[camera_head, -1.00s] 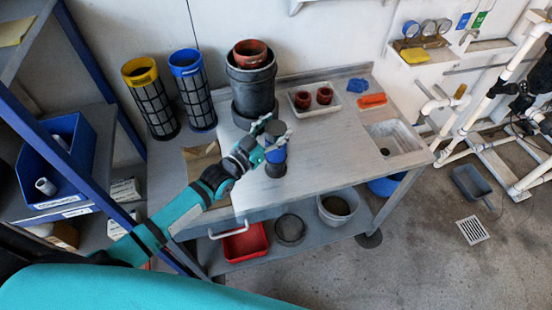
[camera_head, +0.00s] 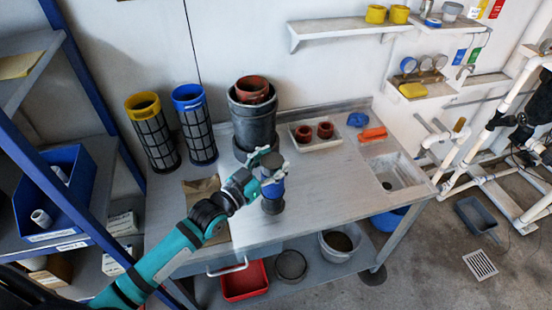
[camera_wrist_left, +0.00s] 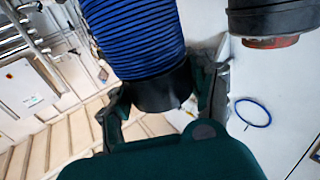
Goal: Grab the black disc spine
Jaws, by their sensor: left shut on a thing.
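The black disc spine (camera_head: 272,206) is a short upright column with a dark top, a blue band in the middle and a dark base. It stands on the grey workbench, left of its middle, in the head view. My left gripper (camera_head: 272,161) is shut on its dark top part, one finger on each side. In the left wrist view the fingers (camera_wrist_left: 162,105) press on the black end (camera_wrist_left: 164,88) of the spine, and its ribbed blue body (camera_wrist_left: 137,35) runs up from there. My right gripper is not in view.
Behind the spine stands a dark grey pot (camera_head: 253,122) with a reddish cup (camera_head: 252,88) in it. A white tray (camera_head: 333,144) with two reddish cups, an orange item (camera_head: 373,134) and a sink (camera_head: 400,175) lie to the right. Bare bench top (camera_head: 320,190) is free right of the spine.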

